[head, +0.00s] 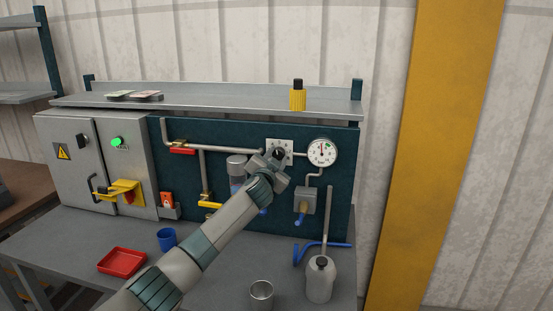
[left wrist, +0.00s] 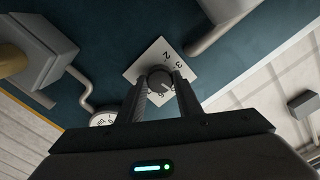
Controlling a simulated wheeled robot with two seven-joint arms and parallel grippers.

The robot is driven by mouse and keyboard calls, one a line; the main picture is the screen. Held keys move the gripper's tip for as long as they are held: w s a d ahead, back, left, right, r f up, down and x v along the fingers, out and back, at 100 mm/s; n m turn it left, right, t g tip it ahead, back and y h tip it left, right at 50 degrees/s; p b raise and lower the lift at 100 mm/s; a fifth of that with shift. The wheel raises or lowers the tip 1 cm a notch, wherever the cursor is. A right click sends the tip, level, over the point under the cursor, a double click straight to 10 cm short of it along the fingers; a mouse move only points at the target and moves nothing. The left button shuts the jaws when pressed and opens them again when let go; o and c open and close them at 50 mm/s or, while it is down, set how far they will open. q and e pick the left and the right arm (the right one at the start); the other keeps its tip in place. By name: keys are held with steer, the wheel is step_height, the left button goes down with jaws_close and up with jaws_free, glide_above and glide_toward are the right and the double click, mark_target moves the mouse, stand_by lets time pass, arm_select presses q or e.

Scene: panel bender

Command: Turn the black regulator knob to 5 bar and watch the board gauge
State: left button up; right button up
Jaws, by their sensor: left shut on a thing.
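The black regulator knob (left wrist: 160,77) sits on a white scale plate (left wrist: 142,73) with numerals, and my left gripper's fingers (left wrist: 160,88) are closed on either side of it. In the head view the gripper (head: 277,158) covers most of the knob, and the white plate (head: 286,145) shows behind it. The round white board gauge (head: 322,153) is just right of the plate. Its needle points roughly upward, and a green mark lies at its upper right; the reading is too small to tell. The gauge is partly hidden in the left wrist view (left wrist: 102,119). My right gripper is out of view.
Pipes with red (head: 183,151) and yellow (head: 209,205) handles run across the teal board (head: 225,140). A grey box with a blue handle (head: 305,200) hangs below the gauge. A blue cup (head: 166,239), red tray (head: 122,261), metal cup (head: 262,293) and grey bottle (head: 320,279) stand on the bench.

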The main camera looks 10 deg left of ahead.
arm_select(q)
steer(key=shift+m, duration=1)
steer(key=o, duration=1)
steer(key=shift+o, duration=0.2)
steer(key=shift+s, duration=0.2)
steer(key=s+a+b, duration=0.1)
steer(key=s+b, duration=0.4)
steer(key=s, duration=1.2)
steer(key=shift+a, duration=0.15)
